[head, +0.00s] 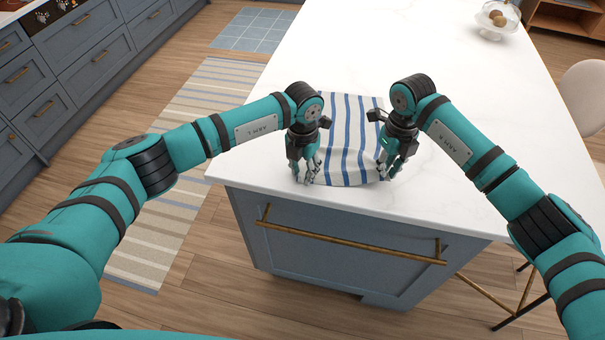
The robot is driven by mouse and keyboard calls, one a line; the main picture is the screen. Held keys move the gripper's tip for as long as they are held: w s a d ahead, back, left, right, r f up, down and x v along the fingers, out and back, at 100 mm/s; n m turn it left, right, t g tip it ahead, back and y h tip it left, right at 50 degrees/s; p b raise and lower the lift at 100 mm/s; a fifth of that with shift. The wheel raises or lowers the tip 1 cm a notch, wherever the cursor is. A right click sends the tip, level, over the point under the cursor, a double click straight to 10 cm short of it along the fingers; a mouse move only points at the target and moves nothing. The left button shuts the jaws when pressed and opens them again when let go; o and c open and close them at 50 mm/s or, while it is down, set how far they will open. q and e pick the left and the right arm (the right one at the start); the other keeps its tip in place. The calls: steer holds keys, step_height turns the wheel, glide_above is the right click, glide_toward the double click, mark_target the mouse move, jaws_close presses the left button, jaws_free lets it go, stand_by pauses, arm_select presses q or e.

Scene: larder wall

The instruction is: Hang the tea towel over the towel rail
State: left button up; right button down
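The tea towel (347,135), white with blue stripes, lies on the white island top near its front edge. The brass towel rail (350,243) runs across the blue-grey end panel of the island, below the worktop, and is bare. My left gripper (305,178) points down at the towel's near left corner. My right gripper (386,172) points down at the towel's near right corner. Both sets of fingertips are at the cloth, but I cannot tell whether either is closed on it.
The white island worktop (400,50) is clear behind the towel. A glass stand with round items (497,17) is at the far right. A striped rug (185,150) lies on the wooden floor at left. A stool frame (510,300) and a pale chair (585,95) are at right.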

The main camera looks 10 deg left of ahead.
arm_select(q)
jaws_close()
stand_by(0.3)
steer(key=shift+r, duration=2.5)
